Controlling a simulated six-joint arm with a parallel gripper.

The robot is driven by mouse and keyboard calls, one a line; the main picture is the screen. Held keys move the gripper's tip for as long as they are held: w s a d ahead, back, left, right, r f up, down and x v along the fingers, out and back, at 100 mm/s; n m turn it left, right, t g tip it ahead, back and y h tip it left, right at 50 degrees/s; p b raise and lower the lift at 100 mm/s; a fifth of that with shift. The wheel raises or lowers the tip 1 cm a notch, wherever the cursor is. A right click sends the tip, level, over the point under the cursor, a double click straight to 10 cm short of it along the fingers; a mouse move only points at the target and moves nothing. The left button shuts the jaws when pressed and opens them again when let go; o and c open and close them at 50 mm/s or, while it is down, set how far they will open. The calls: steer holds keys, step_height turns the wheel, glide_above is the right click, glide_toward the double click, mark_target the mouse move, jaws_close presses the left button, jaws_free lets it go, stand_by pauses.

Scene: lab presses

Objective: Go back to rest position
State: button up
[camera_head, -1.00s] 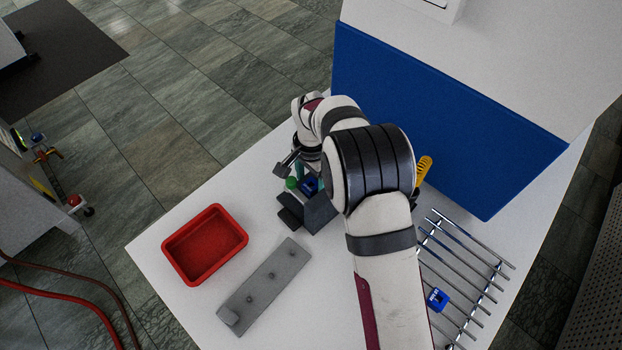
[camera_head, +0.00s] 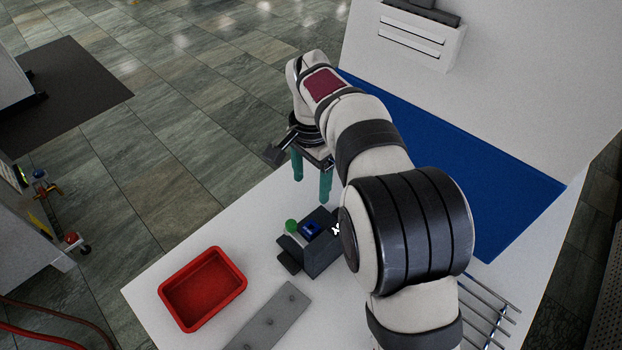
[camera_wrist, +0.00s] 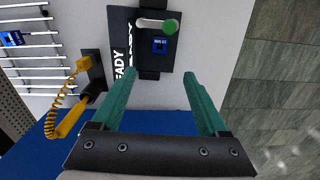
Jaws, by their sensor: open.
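My gripper (camera_head: 312,178) is open and empty, with its two green fingers spread apart and pointing down. It is raised above the back of the white table, behind the dark press (camera_head: 318,252). In the wrist view my gripper (camera_wrist: 160,80) shows nothing between its fingers. The press also shows in the wrist view (camera_wrist: 150,60), with a green knob (camera_wrist: 170,27) on a light lever and a blue block (camera_wrist: 160,45) in it. My arm hides part of the table on the right in the head view.
A red tray (camera_head: 203,287) and a grey plate (camera_head: 268,322) lie on the white table (camera_head: 150,290). A metal rod rack (camera_head: 488,300) is at the right. The wrist view shows a yellow coiled-cord tool (camera_wrist: 70,120).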

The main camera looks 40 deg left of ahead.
stand_by(0.4)
steer(key=d+r+m, duration=0.1)
steer(key=d+r, duration=0.3)
steer(key=d, duration=0.8)
steer(key=d+r+m, duration=0.2)
steer(key=d+r, duration=0.2)
steer(key=d, duration=0.8)
steer(key=s+d+f+m+y, duration=0.1)
steer(key=s+d+f, duration=0.1)
steer(key=s+d, duration=0.4)
steer(key=s+d+f, duration=0.2)
steer(key=s+d, duration=0.4)
steer(key=s, duration=0.3)
steer(key=shift+s+d+f+m+y, duration=0.25)
steer(key=shift+s+d+m+y, duration=0.05)
steer(key=shift+d+m+y, duration=0.1)
